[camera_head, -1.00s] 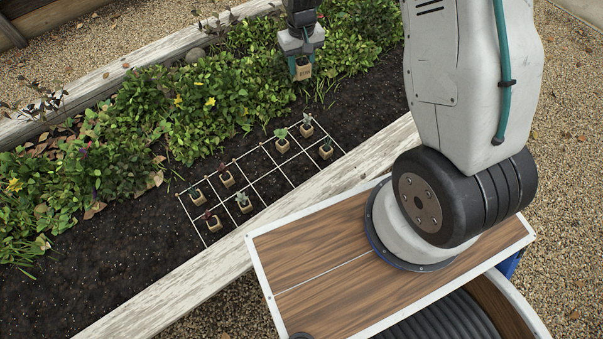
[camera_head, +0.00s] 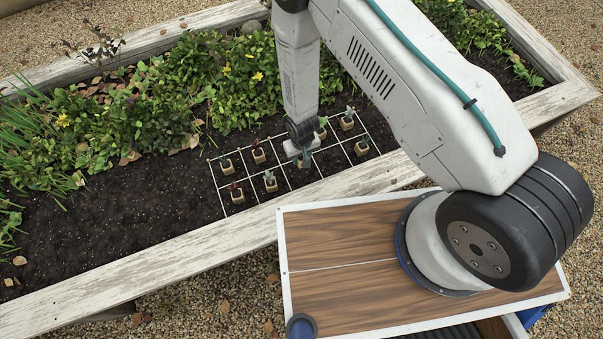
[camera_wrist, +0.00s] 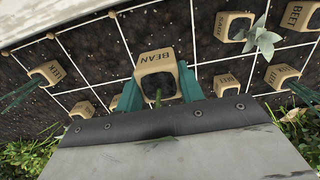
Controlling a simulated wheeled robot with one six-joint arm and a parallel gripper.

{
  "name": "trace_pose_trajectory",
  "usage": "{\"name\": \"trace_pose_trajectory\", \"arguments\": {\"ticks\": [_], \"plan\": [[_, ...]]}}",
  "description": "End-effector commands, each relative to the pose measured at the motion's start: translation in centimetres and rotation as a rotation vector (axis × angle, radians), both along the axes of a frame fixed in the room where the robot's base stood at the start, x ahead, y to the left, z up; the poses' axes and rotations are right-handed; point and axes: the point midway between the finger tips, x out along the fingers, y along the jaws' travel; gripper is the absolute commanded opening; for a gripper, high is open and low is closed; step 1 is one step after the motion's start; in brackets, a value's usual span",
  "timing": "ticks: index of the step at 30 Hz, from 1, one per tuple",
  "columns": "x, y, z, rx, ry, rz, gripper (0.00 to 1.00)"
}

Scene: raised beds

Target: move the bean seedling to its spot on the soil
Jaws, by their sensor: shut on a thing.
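The bean seedling is in a small tan pot marked BEAN (camera_wrist: 157,65), held between the teal fingers of my gripper (camera_wrist: 158,88) in the wrist view. Its green stem points toward the camera and is partly cut off by the gripper body. In the head view my gripper (camera_head: 303,158) is low over the middle of the white string grid (camera_head: 287,175), and the arm hides most of the pot. I cannot tell whether the pot touches the soil (camera_wrist: 105,50).
Several other potted seedlings stand in the grid. Dense leafy plants (camera_head: 245,80) grow behind the grid. The wooden bed edge (camera_head: 180,252) runs in front.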

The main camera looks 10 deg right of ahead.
Motion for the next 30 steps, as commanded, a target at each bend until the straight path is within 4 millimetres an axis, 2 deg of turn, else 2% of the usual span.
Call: {"name": "trace_pose_trajectory", "arguments": {"ticks": [6, 14, 21, 30], "plan": [[-0.3, 0.0, -4.1, -0.001, 0.001, 0.001, 0.15], [-0.2, -0.1, -6.4, -0.001, 0.001, -0.001, 0.15], [-0.2, -0.1, -9.7, -0.001, 0.000, -0.001, 0.15], [-0.1, -0.1, -10.0, -0.001, -0.001, -0.001, 0.15]]}}
